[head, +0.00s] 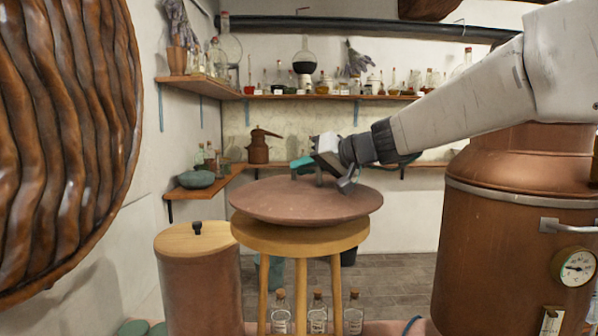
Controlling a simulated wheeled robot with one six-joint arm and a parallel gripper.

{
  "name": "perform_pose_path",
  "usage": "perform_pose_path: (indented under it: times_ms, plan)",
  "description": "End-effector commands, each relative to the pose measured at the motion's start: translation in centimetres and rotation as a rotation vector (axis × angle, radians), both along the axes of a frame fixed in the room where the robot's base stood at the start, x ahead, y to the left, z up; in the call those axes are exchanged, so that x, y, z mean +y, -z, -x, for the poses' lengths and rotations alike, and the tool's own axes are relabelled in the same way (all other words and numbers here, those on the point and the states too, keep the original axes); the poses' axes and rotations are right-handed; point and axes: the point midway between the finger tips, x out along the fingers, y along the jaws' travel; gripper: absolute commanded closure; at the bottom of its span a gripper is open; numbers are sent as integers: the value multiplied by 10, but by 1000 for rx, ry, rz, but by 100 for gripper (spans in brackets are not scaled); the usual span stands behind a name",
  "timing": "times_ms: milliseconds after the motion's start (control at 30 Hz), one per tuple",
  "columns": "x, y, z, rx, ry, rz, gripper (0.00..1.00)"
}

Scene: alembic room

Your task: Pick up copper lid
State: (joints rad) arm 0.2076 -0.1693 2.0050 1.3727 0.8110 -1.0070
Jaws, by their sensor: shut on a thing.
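The copper lid (290,203) is a wide, shallow, reddish-brown dome at the middle of the head view. It rests on, or just over, a round wooden stool (300,238); I cannot tell if there is a gap. My gripper (321,173) reaches in from the right at the top centre of the lid. It is shut on the lid, by a part at the top that the fingers mostly hide. The lid looks level.
A copper canister with a wooden top (196,240) stands close at the left of the stool. A large copper vessel with a gauge (515,230) stands at the right. Several corked bottles (318,312) stand low in front. Shelves with glassware (330,97) line the back wall.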

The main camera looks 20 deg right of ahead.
Motion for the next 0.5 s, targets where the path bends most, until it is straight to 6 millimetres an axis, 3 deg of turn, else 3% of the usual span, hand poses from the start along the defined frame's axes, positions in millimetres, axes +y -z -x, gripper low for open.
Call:
perform_pose_path:
  times_ms: [300,500]
  plan:
    - [0,-9,78,-5,2,0,100]
    - [0,-11,108,-4,2,-1,100]
